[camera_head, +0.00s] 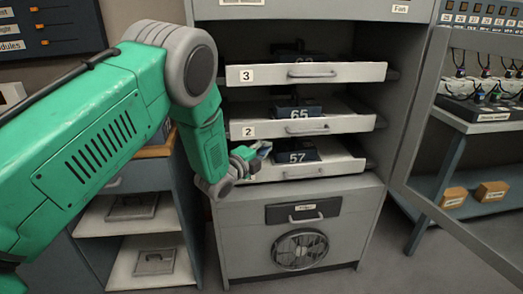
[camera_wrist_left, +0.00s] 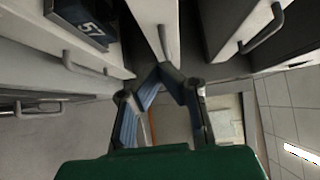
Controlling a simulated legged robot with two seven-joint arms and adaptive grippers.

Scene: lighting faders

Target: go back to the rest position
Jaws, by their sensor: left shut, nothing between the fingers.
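My left gripper (camera_head: 252,156) is at the left front of the lowest open drawer (camera_head: 322,169) of the grey rack. In the left wrist view its blue-padded fingers (camera_wrist_left: 163,68) meet at the tips and hold nothing. The dark module marked 57 (camera_head: 297,150) sits in that drawer, to the right of the gripper. It also shows at the upper left of the left wrist view (camera_wrist_left: 92,28). My green left arm covers the left of the head view. My right gripper is not in view.
Drawer 2 (camera_head: 262,130), holding module 65 (camera_head: 298,112), and drawer 3 (camera_head: 264,75) stand pulled out above the gripper. A fan (camera_head: 300,249) is below. A cabinet with shelves (camera_head: 120,240) stands left, and an open door frame (camera_head: 412,130) stands right.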

